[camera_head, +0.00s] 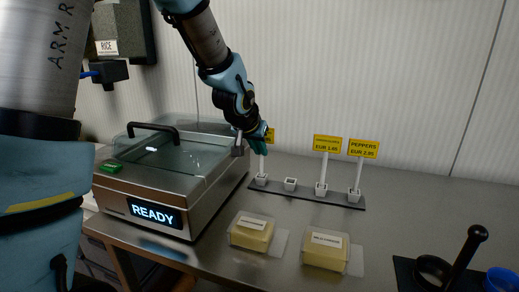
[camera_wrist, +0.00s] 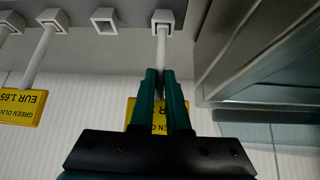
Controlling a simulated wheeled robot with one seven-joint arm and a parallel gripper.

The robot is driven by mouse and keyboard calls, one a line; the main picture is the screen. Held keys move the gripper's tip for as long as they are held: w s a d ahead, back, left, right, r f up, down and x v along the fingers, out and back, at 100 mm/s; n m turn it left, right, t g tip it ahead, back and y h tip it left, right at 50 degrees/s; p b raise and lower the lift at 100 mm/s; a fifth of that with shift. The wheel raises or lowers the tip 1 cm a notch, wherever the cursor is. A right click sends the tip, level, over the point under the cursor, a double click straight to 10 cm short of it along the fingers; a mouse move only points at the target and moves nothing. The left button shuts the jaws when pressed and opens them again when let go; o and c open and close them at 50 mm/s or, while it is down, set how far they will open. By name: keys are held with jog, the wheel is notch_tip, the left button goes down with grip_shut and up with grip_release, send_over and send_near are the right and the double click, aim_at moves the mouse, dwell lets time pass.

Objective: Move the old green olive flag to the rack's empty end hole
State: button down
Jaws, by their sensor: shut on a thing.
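My gripper (camera_head: 262,146) is shut on the post of a yellow price flag (camera_wrist: 132,112) at the rack's left end; it also shows in the wrist view (camera_wrist: 161,78). The fingers hide most of this flag's text. The white post (camera_wrist: 162,50) meets the left end socket (camera_head: 261,180) and looks seated in it, upright. The grey rack (camera_head: 305,198) has one empty socket (camera_head: 290,184), second from the left. To its right stand a flag (camera_head: 327,143) reading green olives, EUR 1.65, in the wrist view (camera_wrist: 20,105), and a peppers flag (camera_head: 363,149), EUR 2.95.
A glass-lidded machine (camera_head: 170,215) showing READY stands close left of the rack. Two packs of yellow food, one (camera_head: 251,232) left and one (camera_head: 326,251) right, lie in front. A black tamper-like tool (camera_head: 465,260) and blue cup (camera_head: 502,280) are at front right.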

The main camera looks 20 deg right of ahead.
jog(key=c, duration=0.8)
grip_release()
jog(key=shift+c, duration=0.6)
jog(key=shift+s+a, duration=0.15)
jog(key=shift+s+a, duration=0.55)
jog(key=shift+a, duration=0.05)
jog(key=shift+r, duration=0.1)
jog(key=p+v, duration=0.4)
jog(key=v, duration=0.2)
dwell(0.3)
